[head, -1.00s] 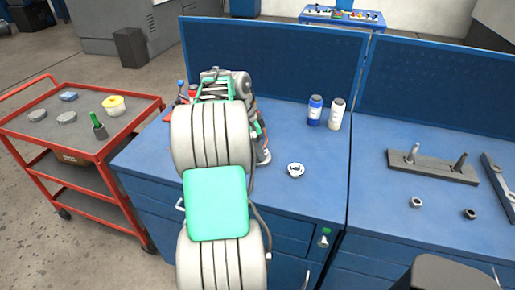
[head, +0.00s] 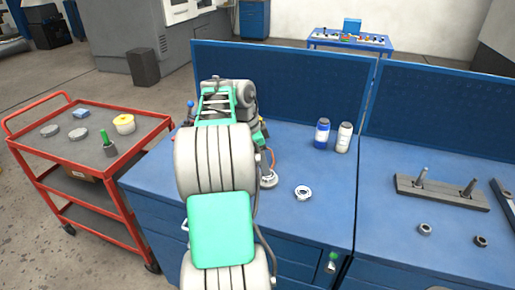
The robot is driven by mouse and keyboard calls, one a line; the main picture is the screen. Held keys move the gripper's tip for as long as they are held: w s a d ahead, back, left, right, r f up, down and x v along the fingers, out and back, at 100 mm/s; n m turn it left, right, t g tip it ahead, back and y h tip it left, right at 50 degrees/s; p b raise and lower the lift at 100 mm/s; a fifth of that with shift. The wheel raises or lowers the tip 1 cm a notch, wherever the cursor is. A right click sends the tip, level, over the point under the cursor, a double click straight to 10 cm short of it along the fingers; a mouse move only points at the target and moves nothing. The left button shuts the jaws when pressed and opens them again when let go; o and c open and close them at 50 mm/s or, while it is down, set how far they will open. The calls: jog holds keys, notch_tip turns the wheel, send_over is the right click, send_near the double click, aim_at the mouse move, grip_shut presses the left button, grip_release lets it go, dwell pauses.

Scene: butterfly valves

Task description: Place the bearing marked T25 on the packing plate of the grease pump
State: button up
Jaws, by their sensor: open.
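A small pale ring-shaped part (head: 303,193), which looks like a bearing, lies flat on the blue bench right of my arm. No marking on it can be read. A second pale round piece (head: 268,180) shows close against the right side of my arm; I cannot tell what it belongs to. A blue-knobbed lever (head: 190,104) and some red parts stand behind my arm on the left; whether they belong to the grease pump is unclear. No packing plate can be made out. My gripper is hidden behind my own arm links.
A blue bottle (head: 322,134) and a white bottle (head: 343,138) stand near the back panel. A grey block with two pegs (head: 441,193) and two small rings (head: 424,229) (head: 481,241) lie on the right bench. A red cart (head: 95,150) stands left. The bench front is clear around the ring-shaped part.

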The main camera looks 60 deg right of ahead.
jog(key=p+v, duration=0.3)
jog(key=v, duration=0.4)
jog(key=w+a+r+n+t+h, duration=0.1)
jog(key=w+a+n, duration=0.5)
jog(key=a, duration=0.4)
jog(key=w+a+n+t, duration=0.2)
jog(key=w+a+n, duration=0.4)
jog(key=a, duration=0.4)
jog(key=s+a+f+n+t+y, duration=0.1)
jog(key=a+f+n, duration=0.1)
jog(key=a+n, duration=0.3)
jog(key=s+a+f+n+y, duration=0.1)
jog(key=a+n, duration=0.4)
jog(key=a, duration=0.8)
jog(key=s+a+f+n+t+y, duration=0.1)
jog(key=s+a+f+n, duration=0.2)
jog(key=a, duration=0.5)
jog(key=f+n, duration=0.1)
jog(key=n, duration=0.1)
jog(key=shift+a+n+t+b, duration=0.3)
jog(key=shift+a, duration=0.1)
jog(key=shift+f, duration=0.1)
jog(key=shift+c, duration=0.5)
